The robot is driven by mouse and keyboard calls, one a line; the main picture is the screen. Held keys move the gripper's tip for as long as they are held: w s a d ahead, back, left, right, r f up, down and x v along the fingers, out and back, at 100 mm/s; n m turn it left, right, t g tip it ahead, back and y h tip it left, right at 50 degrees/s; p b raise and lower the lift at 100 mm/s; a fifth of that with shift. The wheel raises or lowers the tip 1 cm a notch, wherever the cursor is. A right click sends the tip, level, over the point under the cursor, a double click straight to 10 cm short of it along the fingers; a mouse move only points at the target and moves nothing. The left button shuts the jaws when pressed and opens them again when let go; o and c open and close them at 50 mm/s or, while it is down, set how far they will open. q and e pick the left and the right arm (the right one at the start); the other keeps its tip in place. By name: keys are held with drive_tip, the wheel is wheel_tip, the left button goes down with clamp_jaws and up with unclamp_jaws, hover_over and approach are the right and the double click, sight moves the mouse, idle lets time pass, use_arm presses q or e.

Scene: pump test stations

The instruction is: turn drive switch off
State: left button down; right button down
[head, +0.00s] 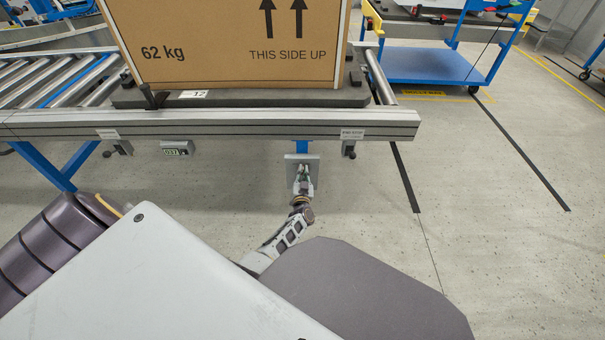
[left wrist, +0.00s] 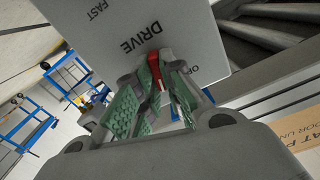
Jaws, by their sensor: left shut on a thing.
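The drive switch panel is a grey plate (head: 314,163) below the front rail of the roller conveyor. In the left wrist view the same plate (left wrist: 185,25) fills the top middle and reads "FAST" and "DRIVE", with another label partly covered by a finger. A red switch handle (left wrist: 155,70) stands out from the plate beside the word "DRIVE". My left gripper (head: 302,176) is at the plate, its green-padded fingers (left wrist: 160,88) shut around the red handle. The fingers hide much of the handle, and I cannot tell exactly which label it points to. My right gripper is not in view.
A large cardboard box (head: 220,35) marked "62 kg" sits on a dark pallet (head: 240,100) on the conveyor (head: 230,124). A blue cart (head: 430,66) stands back right. The floor to the right is open.

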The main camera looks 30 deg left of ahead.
use_arm(q)
drive_tip(key=n, duration=0.5)
drive_tip(key=n+b, duration=0.1)
drive_tip(key=n, duration=0.5)
drive_tip(key=shift+s+a+f, duration=0.15)
drive_tip(key=shift+s+f, duration=0.05)
drive_tip(key=shift+n, duration=0.5)
drive_tip(key=c, duration=1.5)
unclamp_jaws()
drive_tip(key=shift+c, duration=0.2)
drive_tip(key=shift+r, duration=0.1)
drive_tip(key=shift+m, duration=0.7)
